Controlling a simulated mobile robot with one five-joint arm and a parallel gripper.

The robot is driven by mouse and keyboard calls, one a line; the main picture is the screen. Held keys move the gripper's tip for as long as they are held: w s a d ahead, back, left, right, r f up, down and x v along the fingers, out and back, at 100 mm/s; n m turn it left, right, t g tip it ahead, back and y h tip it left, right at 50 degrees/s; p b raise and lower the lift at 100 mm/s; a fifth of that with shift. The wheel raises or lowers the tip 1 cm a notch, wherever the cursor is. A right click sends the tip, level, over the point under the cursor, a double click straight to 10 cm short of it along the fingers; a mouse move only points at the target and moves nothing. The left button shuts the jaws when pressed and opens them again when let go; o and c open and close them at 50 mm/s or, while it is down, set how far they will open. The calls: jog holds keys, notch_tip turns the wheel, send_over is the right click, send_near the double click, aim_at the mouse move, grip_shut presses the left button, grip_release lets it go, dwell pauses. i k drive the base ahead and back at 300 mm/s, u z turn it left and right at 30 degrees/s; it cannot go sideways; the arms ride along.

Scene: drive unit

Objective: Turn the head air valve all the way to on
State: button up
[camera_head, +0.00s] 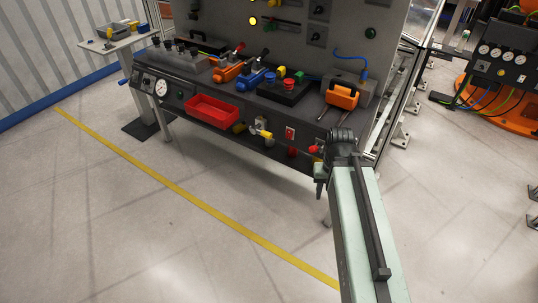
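No part is readably labelled as the head air valve, so I cannot tell which fitting it is. On the front face of the dark bench (180,103) a yellow handle (262,133) sits low in the middle. A red knob (313,149) shows to its right, close to my gripper. My gripper (319,184) is at the end of the pale green arm, in front of the bench's right end. It is small and dark, and I cannot see whether its fingers are apart. My wrist hides part of the bench front there.
A gauge (160,87) is on the left front. A small side table (117,42) stands at left. The floor before the bench is clear, crossed by a yellow line (190,197).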

aim_at(254, 129)
jog(key=u, duration=0.7)
jog(key=i, duration=1.3)
jog(key=u, duration=0.75)
jog(key=k, duration=0.85)
jog(key=u, duration=0.2)
jog(key=i, duration=0.9)
jog(key=z, duration=0.1)
